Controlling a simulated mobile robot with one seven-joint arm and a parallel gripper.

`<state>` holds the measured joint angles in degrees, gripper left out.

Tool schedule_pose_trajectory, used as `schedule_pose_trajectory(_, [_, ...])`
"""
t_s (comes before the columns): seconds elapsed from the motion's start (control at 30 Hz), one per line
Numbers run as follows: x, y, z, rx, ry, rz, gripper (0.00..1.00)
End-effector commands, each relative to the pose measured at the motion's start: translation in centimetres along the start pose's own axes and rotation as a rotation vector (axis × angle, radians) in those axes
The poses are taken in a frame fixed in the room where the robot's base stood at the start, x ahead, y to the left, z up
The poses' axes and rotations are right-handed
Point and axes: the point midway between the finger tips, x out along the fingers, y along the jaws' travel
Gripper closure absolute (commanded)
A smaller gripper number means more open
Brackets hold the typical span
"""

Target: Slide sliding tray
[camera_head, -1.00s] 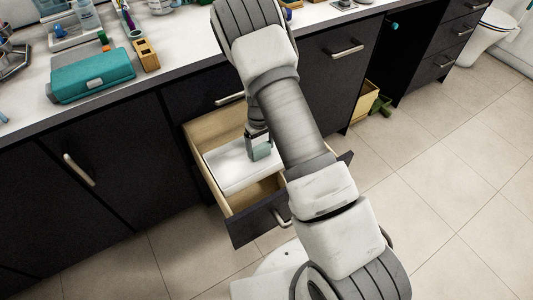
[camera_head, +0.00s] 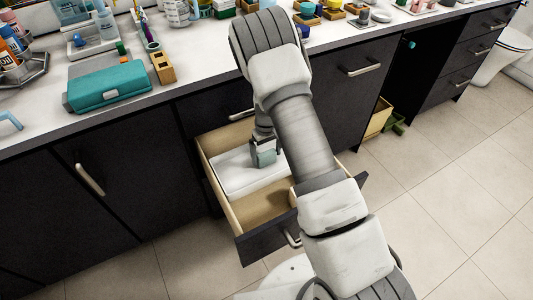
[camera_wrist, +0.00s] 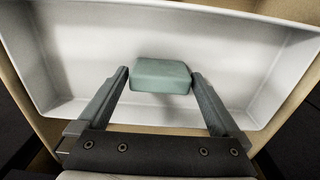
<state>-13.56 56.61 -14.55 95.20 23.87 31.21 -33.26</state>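The white sliding tray (camera_head: 245,181) sits inside an open drawer (camera_head: 228,207), towards its back. A bare strip of wooden drawer floor shows in front of it. A grey-green block (camera_wrist: 160,77) stands at the tray in the wrist view; it also shows in the head view (camera_head: 265,157). I cannot tell whether it is fixed to the tray. My gripper (camera_head: 263,145) reaches down into the drawer. In the wrist view my gripper's fingers (camera_wrist: 161,78) stand one on each side of the block, close against it. My arm hides the drawer's right part.
The drawer front has a metal handle (camera_head: 291,238). The counter (camera_head: 195,75) above holds a teal case (camera_head: 108,87), a wooden holder (camera_head: 163,66) and many small items. A yellow box (camera_head: 378,118) stands under the counter at right. The tiled floor (camera_head: 440,210) at right is clear.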

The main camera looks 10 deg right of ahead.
Motion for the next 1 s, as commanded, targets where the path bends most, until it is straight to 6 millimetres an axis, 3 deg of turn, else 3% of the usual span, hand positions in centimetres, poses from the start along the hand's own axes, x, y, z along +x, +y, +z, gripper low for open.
schedule_pose_trajectory(0.17, [-1.7, 0.0, -0.1, -0.001, 0.002, 0.0, 0.0])
schedule_pose_trajectory(0.7, [-14.2, 0.0, -0.1, -0.001, 0.003, 0.0, 0.0])
schedule_pose_trajectory(1.0, [-17.3, 0.0, 0.0, 0.0, 0.001, 0.0, 0.0])
